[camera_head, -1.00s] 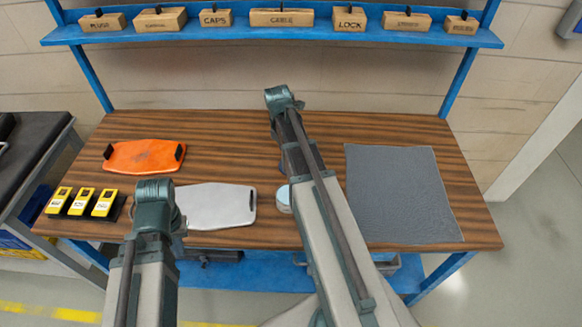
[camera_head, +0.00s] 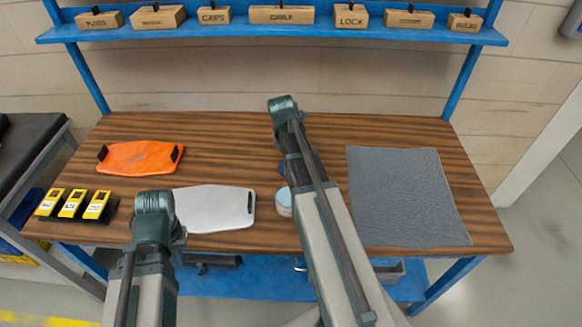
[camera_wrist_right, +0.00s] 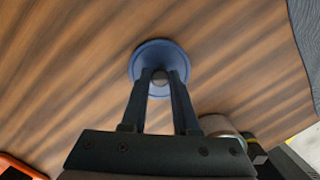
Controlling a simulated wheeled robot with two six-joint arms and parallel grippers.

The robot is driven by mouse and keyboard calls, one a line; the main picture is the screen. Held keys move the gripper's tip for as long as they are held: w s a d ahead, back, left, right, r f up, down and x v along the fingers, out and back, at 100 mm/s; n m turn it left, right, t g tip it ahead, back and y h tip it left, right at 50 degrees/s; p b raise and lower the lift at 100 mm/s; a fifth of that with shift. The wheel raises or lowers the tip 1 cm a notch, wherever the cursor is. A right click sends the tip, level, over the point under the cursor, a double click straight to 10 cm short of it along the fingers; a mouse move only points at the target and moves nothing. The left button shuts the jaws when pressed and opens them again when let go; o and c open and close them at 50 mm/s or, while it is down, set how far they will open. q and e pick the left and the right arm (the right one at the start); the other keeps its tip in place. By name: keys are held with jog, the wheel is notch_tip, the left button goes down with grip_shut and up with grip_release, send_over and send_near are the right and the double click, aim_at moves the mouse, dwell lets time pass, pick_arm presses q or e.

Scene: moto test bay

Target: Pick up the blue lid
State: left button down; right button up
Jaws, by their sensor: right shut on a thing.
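The blue lid (camera_wrist_right: 159,53) is a round disc with a knob at its middle, seen in the right wrist view over the wooden table. My right gripper (camera_wrist_right: 159,78) is shut on its knob. I cannot tell whether the lid touches the table. In the head view only a sliver of the blue lid (camera_head: 282,169) shows beside my right arm, which hides the rest and the right jaws. My left gripper (camera_head: 178,236) is low at the table's front edge, beside the white board; its fingers are mostly hidden behind my arm.
A white board (camera_head: 215,208), an orange board (camera_head: 140,158) and several yellow devices (camera_head: 71,204) lie on the left of the table. A pale round container (camera_head: 285,203) stands by my right arm. A grey mat (camera_head: 408,195) covers the right. A blue shelf (camera_head: 270,34) holds labelled boxes.

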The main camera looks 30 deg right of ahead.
grip_shut()
notch_tip(320, 180, up, 10)
jog(key=p, duration=1)
